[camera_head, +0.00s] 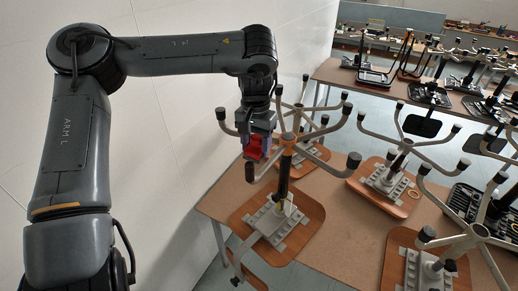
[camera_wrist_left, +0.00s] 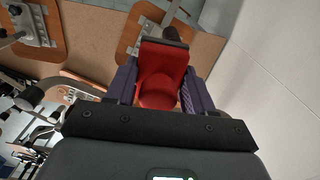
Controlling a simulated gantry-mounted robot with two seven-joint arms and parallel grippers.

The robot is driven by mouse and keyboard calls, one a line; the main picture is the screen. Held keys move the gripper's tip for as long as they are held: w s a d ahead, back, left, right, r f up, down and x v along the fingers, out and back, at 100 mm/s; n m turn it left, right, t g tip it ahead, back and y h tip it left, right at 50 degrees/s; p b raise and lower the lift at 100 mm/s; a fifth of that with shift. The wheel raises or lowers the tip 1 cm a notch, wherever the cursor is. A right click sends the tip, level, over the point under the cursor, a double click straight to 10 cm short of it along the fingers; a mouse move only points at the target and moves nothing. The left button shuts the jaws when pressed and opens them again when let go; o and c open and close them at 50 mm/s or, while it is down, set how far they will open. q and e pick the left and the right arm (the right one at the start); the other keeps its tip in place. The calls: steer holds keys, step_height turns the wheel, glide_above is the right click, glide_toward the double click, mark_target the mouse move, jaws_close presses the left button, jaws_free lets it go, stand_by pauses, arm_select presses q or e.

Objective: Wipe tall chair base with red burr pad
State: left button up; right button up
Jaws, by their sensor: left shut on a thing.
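My left gripper (camera_head: 258,150) is shut on the red burr pad (camera_head: 256,150). The pad also shows in the left wrist view (camera_wrist_left: 162,80), between the purple-grey fingers. An upturned chair with a star-shaped grey base (camera_head: 289,138) stands on the near wooden table, its dark post rising from a wooden seat (camera_head: 262,215). The base's legs end in dark caps. The gripper and pad are at the left side of this base, just above a dark cap (camera_head: 249,172). I cannot tell whether the pad touches the leg. My right gripper is not in view.
More upturned chairs with star bases (camera_head: 402,145) stand to the right on the wooden table (camera_head: 345,225), with their legs reaching out. A white wall (camera_head: 175,120) is close on the left. A farther table (camera_head: 345,75) holds several dark chair parts.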

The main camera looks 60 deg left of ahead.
mark_target(256, 137)
arm_select(q)
steer(key=shift+r+p, duration=1.45)
steer(key=shift+r, duration=0.95)
